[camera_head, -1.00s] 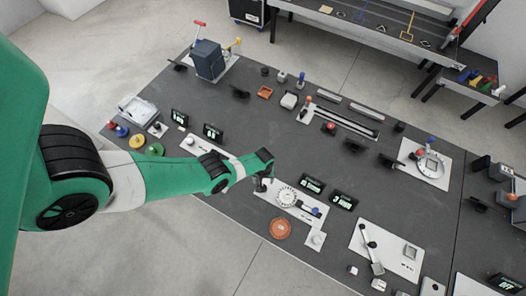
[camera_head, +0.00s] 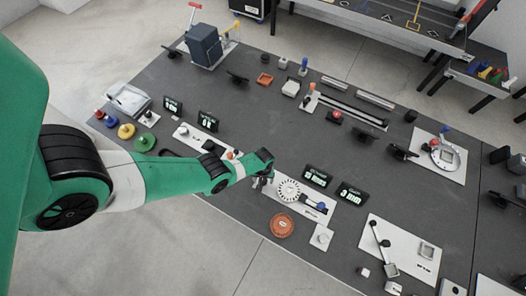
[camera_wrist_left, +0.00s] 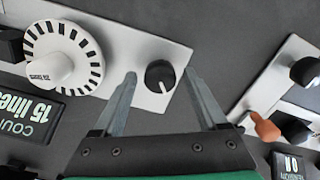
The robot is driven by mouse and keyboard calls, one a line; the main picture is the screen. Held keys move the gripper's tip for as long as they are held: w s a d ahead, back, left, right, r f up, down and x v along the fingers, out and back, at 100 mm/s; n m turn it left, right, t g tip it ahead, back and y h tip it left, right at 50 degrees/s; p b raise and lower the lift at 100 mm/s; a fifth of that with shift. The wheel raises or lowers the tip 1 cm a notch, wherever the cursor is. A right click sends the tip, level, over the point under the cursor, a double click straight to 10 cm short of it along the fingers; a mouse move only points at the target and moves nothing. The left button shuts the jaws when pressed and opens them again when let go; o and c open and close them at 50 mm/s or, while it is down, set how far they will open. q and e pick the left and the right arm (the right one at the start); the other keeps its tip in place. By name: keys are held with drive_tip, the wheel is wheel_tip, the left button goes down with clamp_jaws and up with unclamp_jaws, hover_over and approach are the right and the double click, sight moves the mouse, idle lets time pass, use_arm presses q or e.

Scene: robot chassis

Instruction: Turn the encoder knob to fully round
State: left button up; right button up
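A black knob (camera_wrist_left: 160,76) with a white pointer line stands on a white panel (camera_wrist_left: 150,42). Left of it in the wrist view is a white ticked disc (camera_wrist_left: 88,45) with a white knob on it marked "25 lines". My left gripper (camera_wrist_left: 160,78) is open. Its fingertips straddle the black knob with a small gap on each side. In the head view the left gripper (camera_head: 262,180) hangs over the panel's left end, beside the ticked disc (camera_head: 289,190), and hides the black knob. A counter display (camera_wrist_left: 25,112) reads "15 lines". My right gripper is not in view.
Two displays (camera_head: 317,177) (camera_head: 352,194) stand behind the panel. A blue-tipped part (camera_head: 321,205) is on its right end, and an orange disc (camera_head: 282,225) lies in front. In the wrist view another white panel with an orange part (camera_wrist_left: 266,128) lies to the right.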

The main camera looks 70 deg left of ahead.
use_arm(q)
clamp_jaws()
drive_tip(key=shift+m, duration=0.5)
drive_tip(key=m, duration=0.3)
drive_tip(key=shift+m, duration=1.9)
drive_tip(key=shift+o, duration=0.7)
unclamp_jaws()
